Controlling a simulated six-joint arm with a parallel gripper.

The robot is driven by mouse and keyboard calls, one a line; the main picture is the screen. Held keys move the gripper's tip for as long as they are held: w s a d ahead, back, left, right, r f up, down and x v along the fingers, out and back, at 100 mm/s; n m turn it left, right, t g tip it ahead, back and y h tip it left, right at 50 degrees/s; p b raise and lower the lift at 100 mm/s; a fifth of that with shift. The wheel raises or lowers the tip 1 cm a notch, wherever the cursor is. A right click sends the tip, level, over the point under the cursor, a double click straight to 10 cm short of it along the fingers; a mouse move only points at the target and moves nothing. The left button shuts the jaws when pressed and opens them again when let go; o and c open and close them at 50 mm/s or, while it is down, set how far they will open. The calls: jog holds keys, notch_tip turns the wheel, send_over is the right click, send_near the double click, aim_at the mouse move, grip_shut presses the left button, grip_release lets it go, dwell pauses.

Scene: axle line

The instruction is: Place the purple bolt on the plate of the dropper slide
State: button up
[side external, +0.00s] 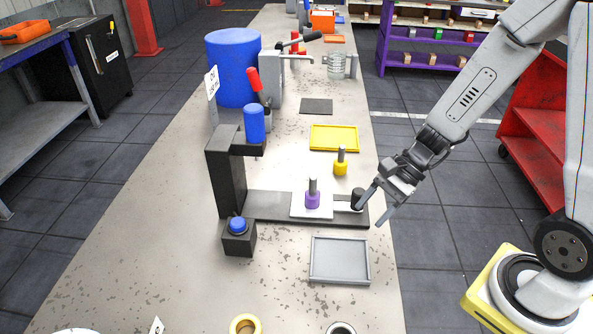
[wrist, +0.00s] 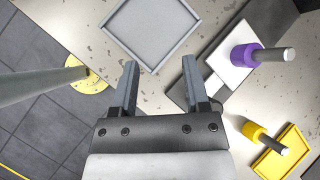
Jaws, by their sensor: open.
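The purple bolt (side external: 313,196) stands upright, head down, on the white plate (side external: 298,211) of the dropper slide. In the wrist view, the purple bolt (wrist: 246,55) shows at upper right on the white plate (wrist: 222,72). The slide's dark rail (side external: 265,210) runs out from under the black dropper stand (side external: 226,172), which carries a blue cylinder (side external: 254,124). A black knob (side external: 358,198) is at the rail's right end. My gripper (side external: 373,211) is open and empty beside this knob, to the right of the bolt and apart from it.
A yellow bolt (side external: 341,163) stands behind the slide, near a yellow tray (side external: 334,149). A grey tray (side external: 340,281) lies in front, empty. A black box with a blue button (side external: 237,225) stands at the rail's left front. Floor lies beyond the table's right edge.

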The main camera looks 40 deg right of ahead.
jog(key=d+n+h, duration=0.1)
jog(key=n+h, duration=0.1)
jog(key=n, duration=0.3)
jog(key=d+r+n+h, duration=0.1)
jog(key=n+h, duration=0.2)
jog(key=n, duration=0.2)
jog(key=s+d+r+n+h, duration=0.1)
jog(key=d+n+h, duration=0.1)
jog(key=n, duration=0.4)
jog(key=shift+t+h, duration=0.4)
jog(key=shift+h, duration=0.1)
